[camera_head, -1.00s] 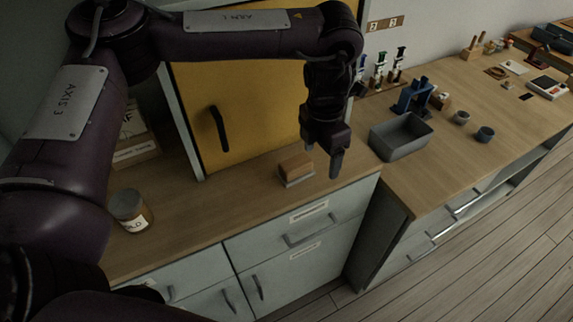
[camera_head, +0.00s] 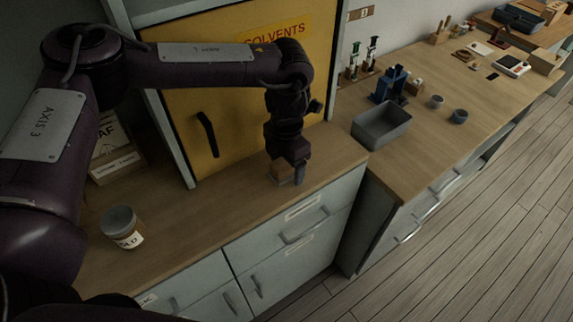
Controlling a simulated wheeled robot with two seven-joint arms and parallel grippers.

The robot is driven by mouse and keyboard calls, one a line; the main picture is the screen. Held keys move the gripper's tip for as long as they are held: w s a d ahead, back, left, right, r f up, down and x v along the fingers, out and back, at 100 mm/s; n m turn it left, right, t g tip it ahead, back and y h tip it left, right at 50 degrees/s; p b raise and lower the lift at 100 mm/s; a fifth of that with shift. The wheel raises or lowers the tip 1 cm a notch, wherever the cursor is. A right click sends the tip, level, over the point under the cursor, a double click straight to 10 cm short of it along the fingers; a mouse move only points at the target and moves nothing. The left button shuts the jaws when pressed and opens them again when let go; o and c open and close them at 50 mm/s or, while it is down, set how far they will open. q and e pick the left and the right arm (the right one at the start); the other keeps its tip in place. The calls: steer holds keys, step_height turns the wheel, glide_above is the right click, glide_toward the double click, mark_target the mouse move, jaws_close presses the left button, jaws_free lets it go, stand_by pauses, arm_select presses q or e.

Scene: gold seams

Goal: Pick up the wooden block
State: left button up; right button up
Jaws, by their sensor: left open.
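The wooden block (camera_head: 279,172) is a small tan block with a grey lower part, on the wooden counter in front of the yellow cabinet. My left gripper (camera_head: 288,177) points down right at the block, with a finger on its right side. The gripper's jaws are open. The gripper and its finger hide part of the block, and I cannot tell whether they touch it. My right gripper is not in view.
A yellow solvents cabinet (camera_head: 240,105) stands behind the block. A labelled jar (camera_head: 122,228) stands on the counter at left. The counter between jar and block is clear.

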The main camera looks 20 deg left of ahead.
arm_select(q)
steer(key=c, duration=1.1)
steer(key=shift+o, duration=0.2)
step_height(320, 180, up, 20)
steer(key=o, duration=0.4)
steer(key=c, duration=0.3)
